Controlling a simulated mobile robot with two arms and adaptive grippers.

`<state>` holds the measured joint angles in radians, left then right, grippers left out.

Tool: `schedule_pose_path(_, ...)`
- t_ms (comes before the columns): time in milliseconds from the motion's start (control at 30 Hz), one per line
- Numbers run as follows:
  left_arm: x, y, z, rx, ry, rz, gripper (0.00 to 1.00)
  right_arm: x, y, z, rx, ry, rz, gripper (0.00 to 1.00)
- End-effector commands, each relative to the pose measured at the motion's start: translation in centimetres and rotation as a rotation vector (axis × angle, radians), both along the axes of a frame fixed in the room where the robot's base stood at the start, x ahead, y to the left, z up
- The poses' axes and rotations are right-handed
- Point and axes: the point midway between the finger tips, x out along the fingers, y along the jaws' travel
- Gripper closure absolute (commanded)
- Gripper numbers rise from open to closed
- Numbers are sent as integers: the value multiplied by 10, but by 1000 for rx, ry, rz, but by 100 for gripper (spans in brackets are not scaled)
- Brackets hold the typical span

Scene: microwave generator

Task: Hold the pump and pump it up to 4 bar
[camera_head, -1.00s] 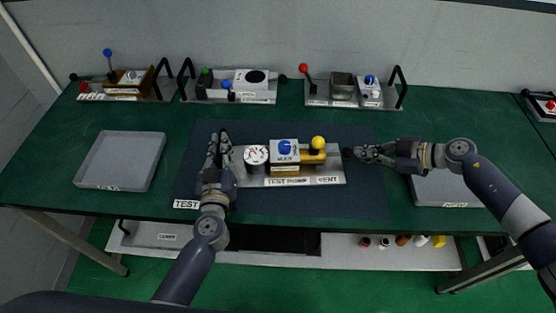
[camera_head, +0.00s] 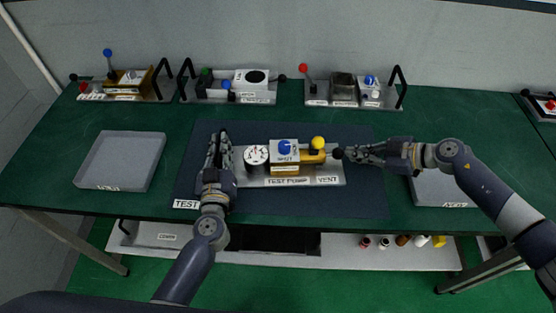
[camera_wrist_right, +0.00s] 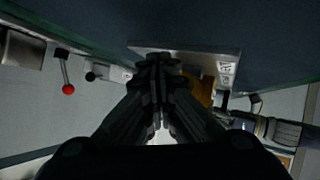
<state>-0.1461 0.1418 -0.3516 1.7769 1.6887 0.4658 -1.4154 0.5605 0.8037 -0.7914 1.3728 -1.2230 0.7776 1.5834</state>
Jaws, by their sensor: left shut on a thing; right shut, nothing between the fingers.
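The test pump (camera_head: 306,182) is a silver plate on the dark mat, with a white round gauge (camera_head: 256,155), a blue-knobbed block, a yellow cylinder and a yellow ball. Its plate also shows in the right wrist view (camera_wrist_right: 190,52). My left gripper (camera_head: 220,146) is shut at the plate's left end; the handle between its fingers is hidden. The pump's black plunger knob (camera_head: 338,153) sticks out at the right. My right gripper (camera_head: 352,152) is shut and empty, its fingertips at or against the knob; contact is unclear. The gauge reading is too small to tell.
Three fixtures with black handles stand along the back, one with a red-knobbed lever (camera_head: 304,68). A grey tray (camera_head: 122,185) lies at the left; another (camera_head: 425,200) is under my right forearm. The mat (camera_head: 370,205) is bare in front of the pump.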

Motion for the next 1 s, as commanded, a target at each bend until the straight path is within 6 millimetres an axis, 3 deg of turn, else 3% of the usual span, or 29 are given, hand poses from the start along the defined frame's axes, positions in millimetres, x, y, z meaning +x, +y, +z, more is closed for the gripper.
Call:
schedule_pose_path(33, -2, -2, -8, -2, 14, -6, 100, -2, 6, -1, 3, 1, 7, 100)
schedule_pose_path(467, -2, -2, -8, -2, 14, -6, 100, -2, 7, -2, 1, 3, 5, 100)
schedule_pose_path(1000, -2, -2, -8, -1, 14, -6, 100, 3, -40, -3, 0, 4, 2, 100)
